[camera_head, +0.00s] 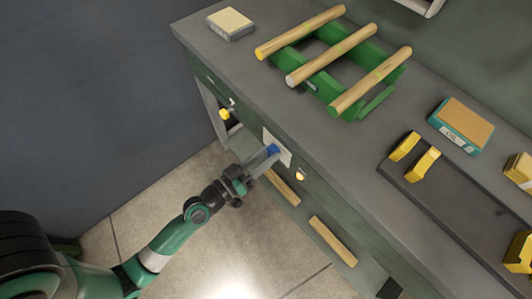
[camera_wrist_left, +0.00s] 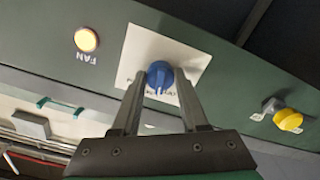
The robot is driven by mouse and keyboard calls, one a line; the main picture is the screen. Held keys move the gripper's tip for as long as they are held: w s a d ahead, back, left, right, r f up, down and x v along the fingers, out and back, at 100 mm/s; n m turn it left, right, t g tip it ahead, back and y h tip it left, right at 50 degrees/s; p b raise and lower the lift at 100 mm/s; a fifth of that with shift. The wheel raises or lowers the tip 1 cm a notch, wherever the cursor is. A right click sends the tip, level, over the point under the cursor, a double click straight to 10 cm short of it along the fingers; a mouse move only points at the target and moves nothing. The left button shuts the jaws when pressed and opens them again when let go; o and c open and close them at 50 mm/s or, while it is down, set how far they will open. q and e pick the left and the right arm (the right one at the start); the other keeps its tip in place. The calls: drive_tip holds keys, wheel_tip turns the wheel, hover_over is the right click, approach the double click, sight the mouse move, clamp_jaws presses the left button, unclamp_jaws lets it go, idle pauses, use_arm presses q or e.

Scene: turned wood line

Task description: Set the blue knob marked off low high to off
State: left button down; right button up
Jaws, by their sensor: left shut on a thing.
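The blue knob (camera_head: 272,150) sits on a white plate (camera_head: 284,156) on the front face of the green bench. The knob (camera_wrist_left: 159,74) also shows in the left wrist view, with a white pointer line toward the bottom of that picture. My left gripper (camera_wrist_left: 160,80) is shut on the blue knob, one finger on each side. Lettering on the plate (camera_wrist_left: 187,58) below the knob is partly hidden by the knob and fingers, so I cannot read which mark the pointer meets. My right gripper is not in view.
A yellow knob (camera_wrist_left: 288,119) and a lit lamp marked FAN (camera_wrist_left: 87,39) flank the plate. On the bench (camera_head: 235,66) are a green rack (camera_head: 317,82) with three wooden rods, sanding blocks (camera_head: 463,126) and a dark tray (camera_head: 455,200) with yellow pieces. Rods lie below the front.

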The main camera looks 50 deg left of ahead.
use_arm(q)
drive_tip(key=n, duration=0.6)
drive_tip(key=shift+r+p, duration=0.1)
drive_tip(key=shift+p, duration=0.2)
drive_tip(key=shift+n, duration=0.3)
drive_tip(key=shift+c, duration=2.1)
unclamp_jaws()
drive_tip(key=s+b, duration=0.6)
drive_tip(key=s, duration=0.5)
drive_tip(key=shift+s+d+b, duration=0.3)
drive_tip(key=shift+s+b, duration=0.05)
